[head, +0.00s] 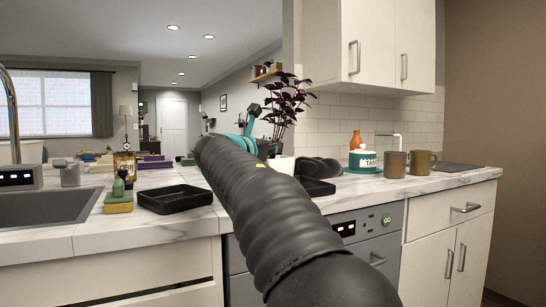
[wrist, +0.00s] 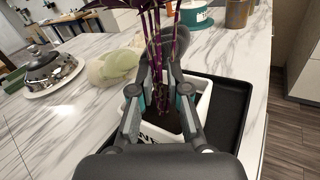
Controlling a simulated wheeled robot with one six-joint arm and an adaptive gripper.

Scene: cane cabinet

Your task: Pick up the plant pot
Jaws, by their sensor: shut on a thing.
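The plant pot (wrist: 150,132) is white and squarish, with dark soil and purple-leaved stems rising from it. In the wrist view it sits between my fingers, over or in a black tray (wrist: 233,100); I cannot tell whether it touches the tray. My gripper (wrist: 160,98) is shut on the pot, and its fingers cover part of the rim and sides. In the head view the purple plant (head: 285,100) stands beyond my arm. My arm hides most of the gripper there, and only a little of the white pot (head: 281,164) shows.
Brown mugs (head: 395,164) and a teal-and-white tin (head: 364,161) stand on the counter at right. Another black tray (head: 174,198) lies near the sink (head: 45,207). A domed metal dish (wrist: 52,70) and pale green items (wrist: 115,66) are left of the pot. Wall cabinets (head: 375,45) hang above.

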